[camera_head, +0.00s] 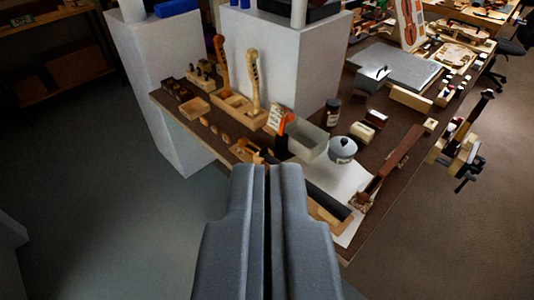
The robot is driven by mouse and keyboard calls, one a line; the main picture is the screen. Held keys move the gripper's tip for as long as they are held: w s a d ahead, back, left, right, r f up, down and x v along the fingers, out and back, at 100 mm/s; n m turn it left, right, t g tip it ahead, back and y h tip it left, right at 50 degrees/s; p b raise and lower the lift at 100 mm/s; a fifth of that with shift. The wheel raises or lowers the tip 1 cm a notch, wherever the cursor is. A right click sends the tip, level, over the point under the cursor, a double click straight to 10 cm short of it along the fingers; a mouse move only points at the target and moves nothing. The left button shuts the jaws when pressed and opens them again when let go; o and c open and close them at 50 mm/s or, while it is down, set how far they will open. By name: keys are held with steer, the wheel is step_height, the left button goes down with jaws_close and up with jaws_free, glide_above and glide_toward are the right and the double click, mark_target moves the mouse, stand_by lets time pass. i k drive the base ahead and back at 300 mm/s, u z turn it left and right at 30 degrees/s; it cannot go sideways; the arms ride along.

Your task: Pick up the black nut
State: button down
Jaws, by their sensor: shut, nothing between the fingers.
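My gripper (267,172) fills the bottom middle of the view, shut and empty, with its fingertips toward the near part of a dark brown workbench (380,140). I cannot pick out the black nut at this size. A black bar-like thing (329,204) lies on the bench just right of the fingertips. Small dark pieces (177,90) sit at the bench's left end. The fingers hide part of the bench's front edge.
White pedestals (160,90) stand behind and left. The bench holds wooden holders with violin necks (254,80), a grey bin (306,140), a lidded pot (343,150) and a dark jar (332,112). A clamp (461,153) sticks out right. Floor at left is clear.

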mark_target(265, 151)
steer(key=u, duration=2.7)
steer(key=i, duration=1.15)
steer(key=z, duration=2.7)
steer(key=i, duration=0.6)
steer(key=u, duration=0.05)
